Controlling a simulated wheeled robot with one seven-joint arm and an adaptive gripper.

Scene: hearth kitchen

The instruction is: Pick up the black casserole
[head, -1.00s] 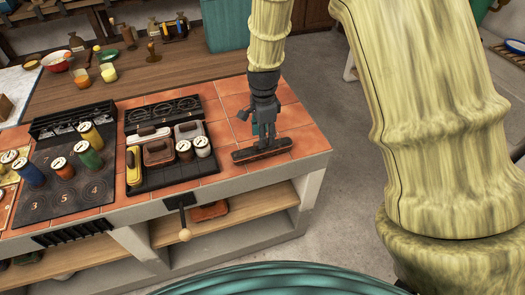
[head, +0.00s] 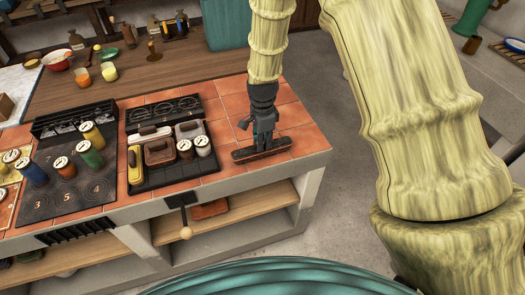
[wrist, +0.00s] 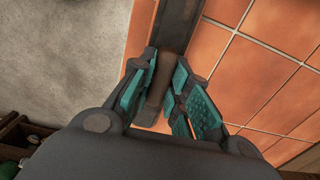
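A long, narrow dark thing (head: 246,155) lies on the orange tiles near the counter's front right corner. Its shape does not clearly show it to be the black casserole; I see no other clear match. In the wrist view it is a dark bar (wrist: 180,22) with a brown handle-like end (wrist: 158,88). My gripper (head: 264,144) is low over it, pointing down. In the wrist view the teal-padded fingers of my gripper (wrist: 160,98) stand apart on either side of the brown end. The gripper looks open; whether a pad touches is unclear.
Left of it is a black rack (head: 175,175) with small pots and jars. Further left, several coloured canisters stand on a dark numbered panel (head: 75,205). A ladle-like thing (head: 185,220) hangs at the counter front. Tiles right of my gripper are clear, ending at the counter edge.

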